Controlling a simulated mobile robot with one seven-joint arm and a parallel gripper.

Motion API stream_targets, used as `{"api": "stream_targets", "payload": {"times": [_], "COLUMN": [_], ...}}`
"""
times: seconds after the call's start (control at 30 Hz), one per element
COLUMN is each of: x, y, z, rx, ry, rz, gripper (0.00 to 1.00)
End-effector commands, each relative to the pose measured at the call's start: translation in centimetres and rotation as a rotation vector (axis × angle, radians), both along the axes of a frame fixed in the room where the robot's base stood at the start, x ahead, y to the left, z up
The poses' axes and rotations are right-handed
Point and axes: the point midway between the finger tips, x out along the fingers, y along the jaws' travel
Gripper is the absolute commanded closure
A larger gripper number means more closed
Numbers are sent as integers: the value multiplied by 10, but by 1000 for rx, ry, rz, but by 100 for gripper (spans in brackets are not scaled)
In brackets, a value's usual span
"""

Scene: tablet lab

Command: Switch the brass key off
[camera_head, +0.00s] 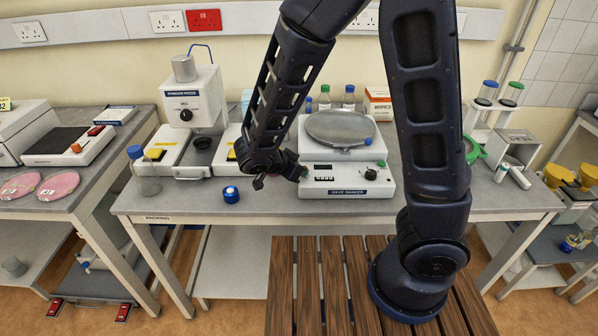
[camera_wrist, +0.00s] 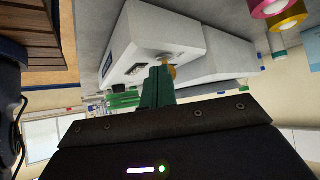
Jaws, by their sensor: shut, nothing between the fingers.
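The brass key (camera_wrist: 172,72) shows in the wrist view as a small gold piece in front of a round grey fitting on the side of a white machine. The green fingers of my gripper (camera_wrist: 158,84) are together, with their tips right beside the key and partly covering it. I cannot tell whether they touch it. In the head view my gripper (camera_head: 302,172) is at the left side of the white sieve shaker (camera_head: 346,186), low near its front panel. The key itself is hidden there. The shaker's front carries a small display and a dark knob (camera_head: 371,174).
A flask (camera_head: 146,172) is near the bench's left end. Bottles (camera_head: 348,98) and a box (camera_head: 378,102) stand behind the shaker. The front strip of bench (camera_head: 270,207) is mostly clear.

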Motion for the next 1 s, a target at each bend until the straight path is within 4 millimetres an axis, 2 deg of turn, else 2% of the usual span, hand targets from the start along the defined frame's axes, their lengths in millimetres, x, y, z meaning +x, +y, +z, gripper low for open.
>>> {"api": "stream_targets", "payload": {"times": [0.03, 0.5, 1.0], "x": [3, 3, 13], "y": [-7, -13, 0], "z": [0, 0, 0], "rx": [-8, -17, -16], "ry": [-2, -3, -5], "rz": [-13, -20, -17], "gripper": [100, 100, 100]}}
